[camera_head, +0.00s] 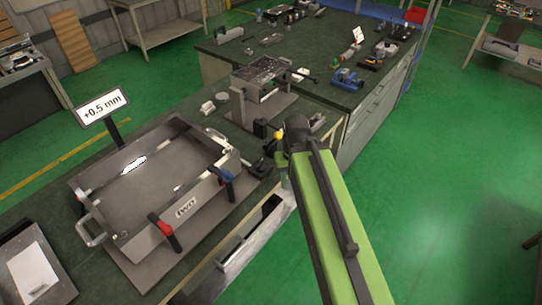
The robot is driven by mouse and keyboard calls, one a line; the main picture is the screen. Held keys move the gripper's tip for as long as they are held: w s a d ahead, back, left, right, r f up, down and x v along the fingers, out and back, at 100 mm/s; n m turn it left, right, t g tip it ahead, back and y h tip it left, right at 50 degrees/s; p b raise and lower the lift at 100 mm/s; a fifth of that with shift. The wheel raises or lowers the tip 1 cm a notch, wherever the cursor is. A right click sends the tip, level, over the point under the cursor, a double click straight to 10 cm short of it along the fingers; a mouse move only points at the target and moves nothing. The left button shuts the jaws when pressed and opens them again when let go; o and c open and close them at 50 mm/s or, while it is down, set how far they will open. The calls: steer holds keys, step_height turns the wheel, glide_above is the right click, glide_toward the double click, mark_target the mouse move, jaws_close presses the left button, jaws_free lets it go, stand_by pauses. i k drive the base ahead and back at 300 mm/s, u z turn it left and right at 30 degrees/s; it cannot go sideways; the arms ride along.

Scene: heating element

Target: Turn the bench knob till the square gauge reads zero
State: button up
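A white display sign with a black frame (102,107) stands on a dark post behind the metal tray and reads "+0.5 mm". The metal tray (130,238) has a side handle, red- and blue-tipped clamps and sits on a plate on the bench. My green arm reaches up from the bottom right, and my gripper (268,145) is at its far end, beside the right end of the tray fixture. Dark parts crowd together there, so its fingers are not clear. A black part (259,169) lies close by; I cannot tell whether it is the knob or whether my gripper touches it.
A metal fixture on a stand (262,75) is behind my gripper. A second bench (310,45) at the back holds several tools, including a blue vise (346,79). A grey panel (33,268) lies at lower left. Green floor (450,180) is open on the right.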

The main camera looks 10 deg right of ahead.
mark_target(260, 165)
steer(key=z, duration=1.75)
steer(key=k, duration=1.45)
steer(key=u, duration=1.25)
steer(key=i, duration=1)
